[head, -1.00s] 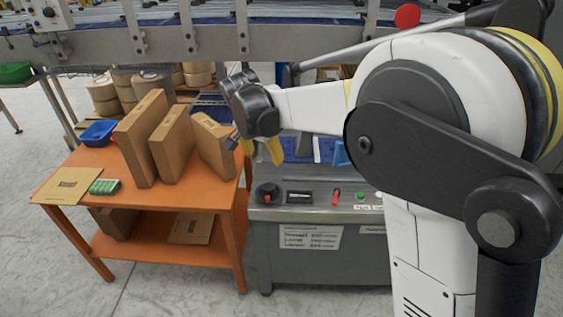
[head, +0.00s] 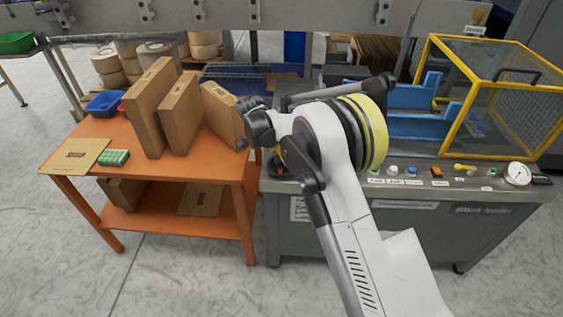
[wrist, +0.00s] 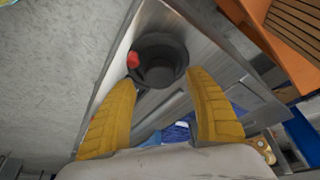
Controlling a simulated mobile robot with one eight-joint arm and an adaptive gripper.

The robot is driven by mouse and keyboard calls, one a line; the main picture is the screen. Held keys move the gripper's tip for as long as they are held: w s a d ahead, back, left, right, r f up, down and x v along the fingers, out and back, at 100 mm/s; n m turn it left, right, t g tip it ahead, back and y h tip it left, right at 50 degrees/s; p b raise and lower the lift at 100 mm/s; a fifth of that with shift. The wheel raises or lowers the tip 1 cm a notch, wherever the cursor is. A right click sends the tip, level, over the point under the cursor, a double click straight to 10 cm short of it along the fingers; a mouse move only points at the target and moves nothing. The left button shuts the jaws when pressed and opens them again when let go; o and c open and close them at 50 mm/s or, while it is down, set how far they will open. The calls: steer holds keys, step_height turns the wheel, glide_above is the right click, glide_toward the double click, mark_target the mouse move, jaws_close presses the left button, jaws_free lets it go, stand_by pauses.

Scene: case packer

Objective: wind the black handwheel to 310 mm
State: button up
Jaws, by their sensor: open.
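The black handwheel (wrist: 163,72) with its red knob (wrist: 133,60) sits on the metal panel in the wrist view. In the head view, a dark part of the handwheel (head: 276,164) shows at the panel's left end, partly behind my arm. My gripper (wrist: 161,80) is open. Its two yellow fingers reach toward the near sides of the wheel, with nothing seen gripped; I cannot tell if they touch it. In the head view the fingers are mostly hidden by my arm. The readout beside the wheel is hidden too.
An orange table (head: 215,165) with upright cardboard boxes (head: 147,108) stands left of the machine. Buttons, a yellow switch (head: 464,167) and a round gauge (head: 518,174) line the panel. A yellow-framed guard (head: 440,115) stands at the right.

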steer(key=shift+b+x, duration=0.3)
steer(key=shift+x, duration=0.9)
steer(key=c, duration=1.2)
steer(key=shift+s, duration=0.1)
